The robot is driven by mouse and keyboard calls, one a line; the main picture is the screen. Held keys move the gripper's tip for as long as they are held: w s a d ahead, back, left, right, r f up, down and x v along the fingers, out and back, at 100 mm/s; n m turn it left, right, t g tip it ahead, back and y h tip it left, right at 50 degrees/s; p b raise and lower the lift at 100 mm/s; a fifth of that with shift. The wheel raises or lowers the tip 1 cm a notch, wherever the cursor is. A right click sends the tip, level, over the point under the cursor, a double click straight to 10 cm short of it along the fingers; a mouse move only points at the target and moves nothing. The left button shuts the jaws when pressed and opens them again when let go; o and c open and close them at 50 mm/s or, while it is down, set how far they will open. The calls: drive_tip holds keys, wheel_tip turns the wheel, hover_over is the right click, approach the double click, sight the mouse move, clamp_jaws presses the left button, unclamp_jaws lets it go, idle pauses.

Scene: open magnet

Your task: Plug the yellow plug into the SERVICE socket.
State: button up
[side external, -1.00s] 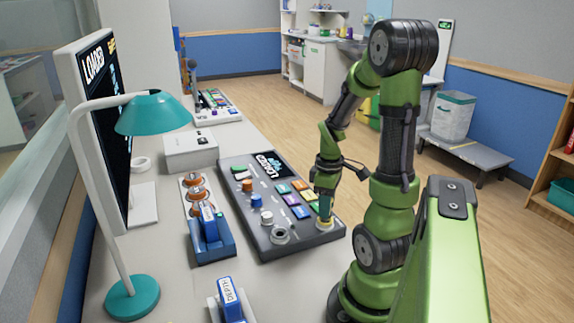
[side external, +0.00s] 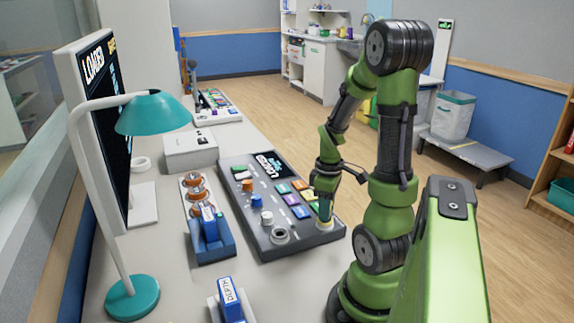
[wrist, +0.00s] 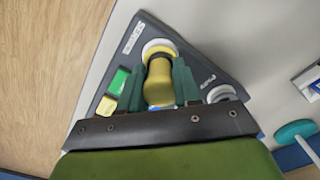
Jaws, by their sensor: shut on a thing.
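The yellow plug (wrist: 159,82) is between the teal fingers of my gripper (wrist: 160,72) in the wrist view, and the gripper is shut on it. The plug's far end meets a pale round ring, the socket (wrist: 158,45) beside a label that seems to read SERVICE. How deep the plug sits in it cannot be told. In the side view my gripper (side external: 325,208) points down at the near right corner of the dark console (side external: 270,243). There the plug is mostly hidden by the fingers, with a little yellow showing by the socket ring.
Another round socket (side external: 279,236) lies to the left on the console. Coloured buttons (side external: 296,200) sit just behind my gripper. A blue device (side external: 210,235), a teal lamp (side external: 133,297) and a white box (side external: 190,150) stand on the table to the left.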

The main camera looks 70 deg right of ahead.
drive_tip(key=shift+f, duration=0.1)
drive_tip(key=o, duration=0.7)
drive_tip(key=shift+o, duration=0.2)
drive_tip(key=shift+r, duration=5.5)
